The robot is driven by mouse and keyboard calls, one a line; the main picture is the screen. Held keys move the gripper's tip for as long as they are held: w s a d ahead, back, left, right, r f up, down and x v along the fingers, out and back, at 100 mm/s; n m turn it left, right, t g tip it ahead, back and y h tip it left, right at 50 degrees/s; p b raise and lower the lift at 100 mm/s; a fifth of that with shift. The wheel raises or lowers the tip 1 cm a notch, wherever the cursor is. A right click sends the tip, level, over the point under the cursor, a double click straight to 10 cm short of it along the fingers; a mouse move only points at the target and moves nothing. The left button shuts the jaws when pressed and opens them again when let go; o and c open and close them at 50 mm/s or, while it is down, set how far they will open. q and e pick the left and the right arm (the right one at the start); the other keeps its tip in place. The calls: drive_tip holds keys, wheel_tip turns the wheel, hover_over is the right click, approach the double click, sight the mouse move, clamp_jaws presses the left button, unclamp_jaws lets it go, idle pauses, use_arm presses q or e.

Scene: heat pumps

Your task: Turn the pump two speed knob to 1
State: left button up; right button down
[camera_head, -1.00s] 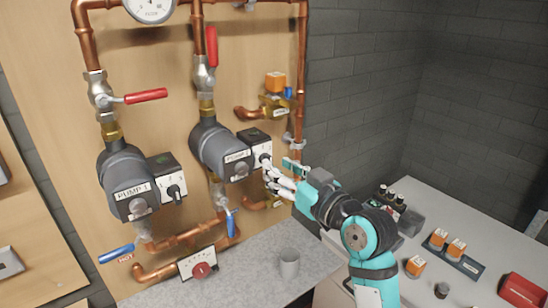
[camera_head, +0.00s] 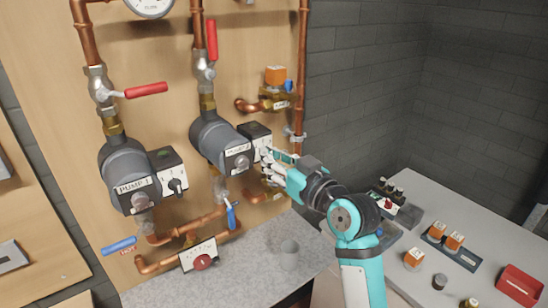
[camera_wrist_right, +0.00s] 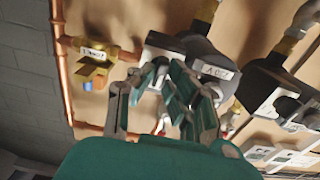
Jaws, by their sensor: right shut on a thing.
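Pump two (camera_head: 212,140) is the dark grey pump at the right of the pair on the wooden panel; its label also shows upside down in the wrist view (camera_wrist_right: 215,70). Its black and white control box (camera_head: 256,136) is fixed to its right side and also shows in the wrist view (camera_wrist_right: 152,50). My right gripper (camera_head: 267,160) is at the front face of this box, its fingers closed in on the speed knob. The fingers (camera_wrist_right: 163,76) hide the knob, so its setting cannot be read. My left gripper is out of view.
Pump one (camera_head: 125,175), with its own knob (camera_head: 176,186), is at the left. A red valve lever (camera_head: 212,40) and a blue one (camera_head: 232,216) are above and below pump two. Copper pipes surround the pumps.

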drive_tip(key=shift+f, duration=0.1)
drive_tip(key=shift+n+b, duration=0.35)
drive_tip(key=shift+n, duration=4.05)
drive_tip(key=c, duration=1.3)
unclamp_jaws()
drive_tip(key=shift+a, duration=0.1)
drive_tip(key=shift+c, duration=0.2)
drive_tip(key=shift+s, duration=0.1)
